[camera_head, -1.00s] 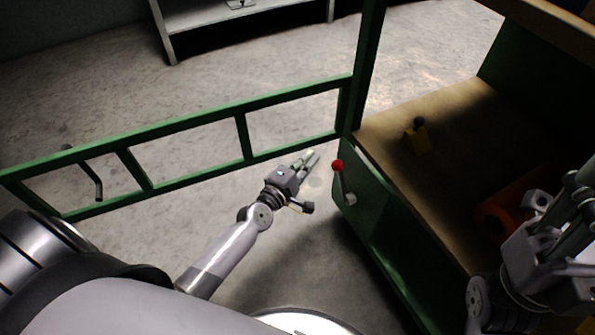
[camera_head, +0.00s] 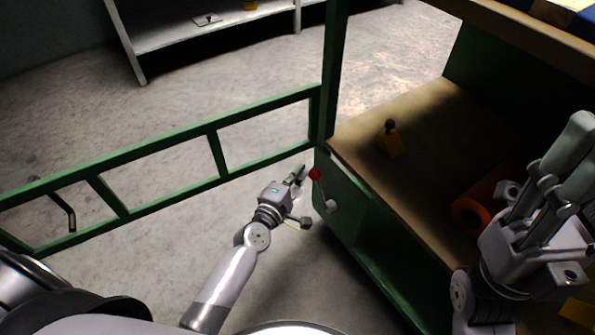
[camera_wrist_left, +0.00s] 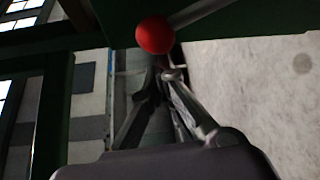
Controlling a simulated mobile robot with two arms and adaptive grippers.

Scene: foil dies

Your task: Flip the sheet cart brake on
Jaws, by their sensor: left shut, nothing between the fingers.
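The brake lever has a red ball knob (camera_head: 315,174) and a pale metal shaft (camera_head: 321,191) on the green side panel of the sheet cart (camera_head: 352,222). My left gripper (camera_head: 298,174) is shut and empty, just left of the knob in the head view. In the left wrist view the red knob (camera_wrist_left: 155,36) is just beyond the closed fingertips (camera_wrist_left: 162,72); I cannot tell whether they touch. My right gripper (camera_head: 560,165) is at the right, over the cart deck, its fingers pointing up; a gap shows between them.
A green rail frame (camera_head: 165,152) extends left from the cart post. On the cart's wooden deck (camera_head: 400,110) are a small yellow object with a dark knob (camera_head: 390,140) and an orange roll (camera_head: 470,213). A grey shelf (camera_head: 200,32) stands behind. The floor between is clear.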

